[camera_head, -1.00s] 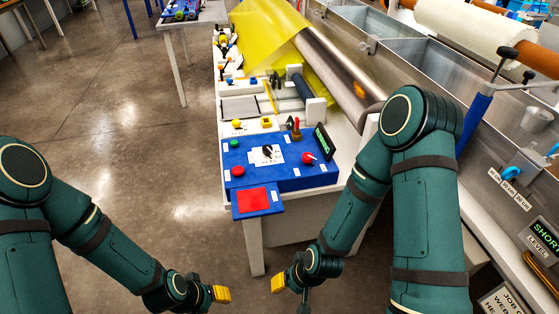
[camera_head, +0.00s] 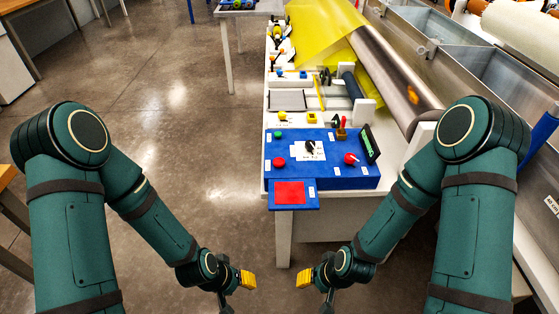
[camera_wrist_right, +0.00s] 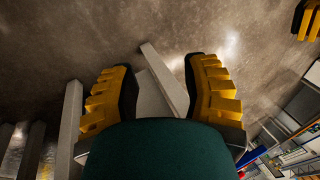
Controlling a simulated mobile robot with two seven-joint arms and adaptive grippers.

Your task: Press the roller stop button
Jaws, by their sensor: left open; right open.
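A blue control box (camera_head: 330,178) sits on the near end of the white bench. On top are a green button (camera_head: 278,134), a red button (camera_head: 279,162), a black knob (camera_head: 310,147) on a white plate, and another red control (camera_head: 350,158) at the right. A flat red pad (camera_head: 290,193) is on the lower front ledge. Labels are too small to read, so I cannot tell which is roller stop. My left gripper (camera_head: 247,279) and right gripper (camera_head: 304,278) hang apart in front of the box, open and empty. The right wrist view shows the right gripper's spread yellow fingers (camera_wrist_right: 160,85).
A small dark screen (camera_head: 370,144) and a red-handled lever (camera_head: 343,122) stand at the box's back right. Behind are a yellow sheet (camera_head: 318,30), a metal roller (camera_head: 390,75) and metal tanks (camera_head: 440,70) along the right. Open floor (camera_head: 150,130) lies to the left.

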